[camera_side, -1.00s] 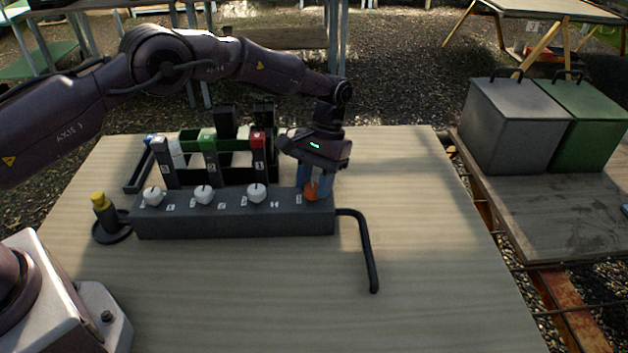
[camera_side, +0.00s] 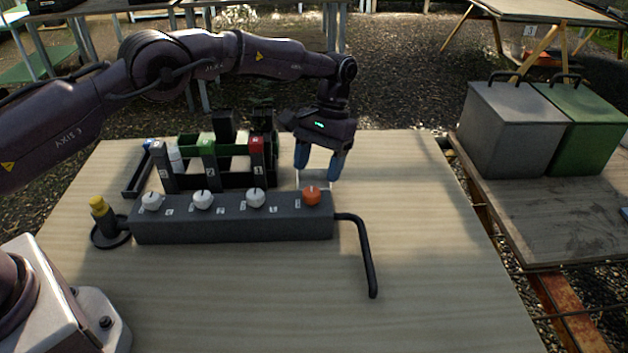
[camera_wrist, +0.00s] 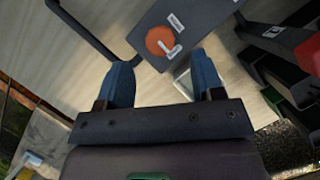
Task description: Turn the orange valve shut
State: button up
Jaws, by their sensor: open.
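The orange valve (camera_side: 312,196) is a round knob at the right end of the dark grey manifold block (camera_side: 235,226), beside three white knobs. In the wrist view the orange valve (camera_wrist: 160,40) shows a white pointer mark slanting toward a small label on the block. My gripper (camera_side: 317,178) is open and empty, above and behind the valve and apart from it. In the wrist view its two blue fingers (camera_wrist: 163,72) are spread, with the valve beyond their tips.
A black pipe (camera_side: 367,255) bends from the block's right end over the table. Behind the block stands a rack (camera_side: 235,180) with red, green and blue-topped holders. The table's right side is clear.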

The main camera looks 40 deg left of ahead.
jog(key=shift+v, duration=1.45)
notch_tip(320, 180, down, 2)
jog(key=shift+s+a+f, duration=0.1)
jog(key=shift+f, duration=0.15)
jog(key=shift+s+a+f+m, duration=0.1)
jog(key=shift+s+f+m, duration=0.05)
jog(key=shift+s+m, duration=0.25)
jog(key=s+a+r+m+t, duration=0.1)
jog(key=s+a+r+t, duration=0.35)
jog(key=s+r, duration=0.9)
jog(key=s+a+r+t, duration=0.2)
jog(key=s+r, duration=0.2)
jog(key=s, duration=0.5)
jog(key=s+a+r+t, duration=0.2)
jog(key=s+r, duration=0.3)
jog(key=s, duration=0.4)
jog(key=shift+a+t+y, duration=0.2)
jog(key=shift+t+y, duration=0.2)
jog(key=shift+t, duration=0.35)
